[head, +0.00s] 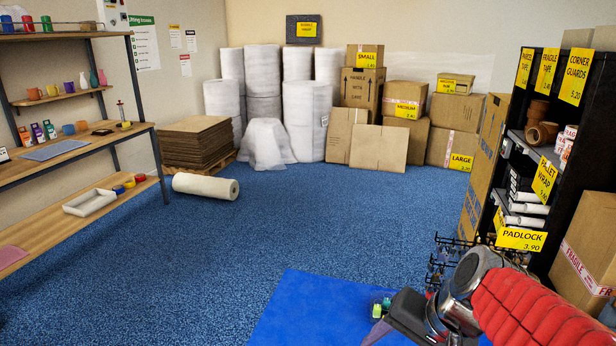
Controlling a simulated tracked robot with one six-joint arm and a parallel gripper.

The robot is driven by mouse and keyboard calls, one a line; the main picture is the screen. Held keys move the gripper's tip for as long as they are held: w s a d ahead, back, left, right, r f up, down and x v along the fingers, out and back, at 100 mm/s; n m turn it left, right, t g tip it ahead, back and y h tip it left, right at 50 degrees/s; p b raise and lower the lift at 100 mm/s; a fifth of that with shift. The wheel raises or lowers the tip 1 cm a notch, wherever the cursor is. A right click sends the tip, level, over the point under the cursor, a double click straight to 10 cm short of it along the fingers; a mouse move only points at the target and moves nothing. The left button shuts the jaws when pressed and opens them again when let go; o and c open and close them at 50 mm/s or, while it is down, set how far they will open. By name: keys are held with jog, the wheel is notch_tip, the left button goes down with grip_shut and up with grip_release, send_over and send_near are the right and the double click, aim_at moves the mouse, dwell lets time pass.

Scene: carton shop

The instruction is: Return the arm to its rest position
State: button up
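My arm (530,310), with a red ribbed sleeve and a grey metal joint, reaches in from the bottom right corner. The dark end of the arm, with my gripper (402,318), is low in the picture over the bright blue mat (300,310). Its fingers cannot be made out, so I cannot tell whether it is open or shut. A small green and clear item (380,305) shows right beside the dark end. I cannot tell whether it is touched or held.
A black rack (546,150) with price cards and a wire basket (447,258) stands close at the right. A wooden shelf unit (75,140) is at left. A white roll (206,186) lies on the blue carpet. Cartons (380,145) and wrapped rolls line the back. The middle floor is clear.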

jog(key=s+d+r+n+t+h, duration=0.1)
jog(key=s+r+n+t+h, duration=0.1)
jog(key=s+n, duration=0.3)
jog(key=shift+s+r+n+h, duration=0.4)
jog(key=shift+s+r+h, duration=0.2)
jog(key=shift+h, duration=0.1)
jog(key=shift+d, duration=0.1)
jog(key=shift+c, duration=0.3)
dwell(2.3)
